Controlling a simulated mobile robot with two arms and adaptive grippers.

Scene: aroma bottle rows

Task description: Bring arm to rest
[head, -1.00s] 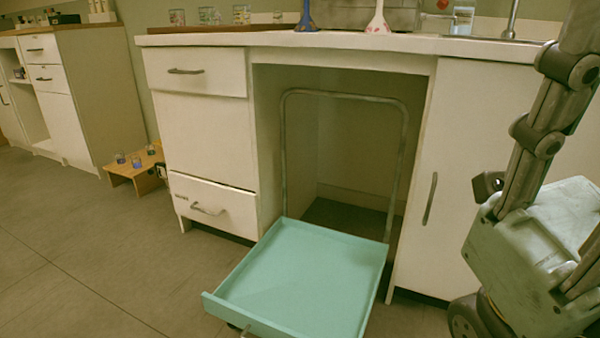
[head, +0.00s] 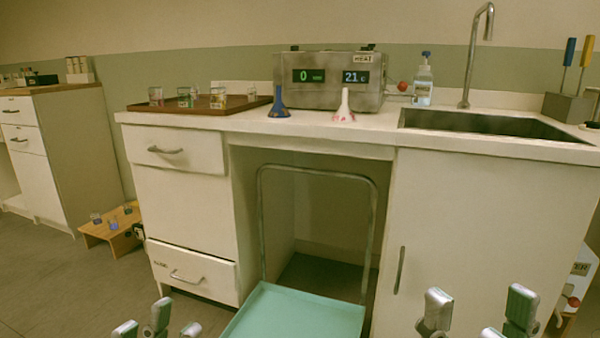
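My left gripper (head: 157,326) shows at the bottom edge, left of the teal cart tray. Its finger parts stand apart with nothing seen between them. My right gripper (head: 478,318) shows at the bottom edge in front of the cabinet door. Its fingers are spread wide and look empty. Both are cut off by the picture's lower edge, and the arms behind them are hidden. Neither is seen touching the counter or the cart.
A cart with a teal tray (head: 295,312) stands partly under the counter (head: 370,136). On top are a brown tray (head: 200,108) with glass jars, a blue funnel-shaped bottle (head: 279,105), a white one (head: 344,108), a heater box (head: 325,80) and a sink (head: 480,124).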

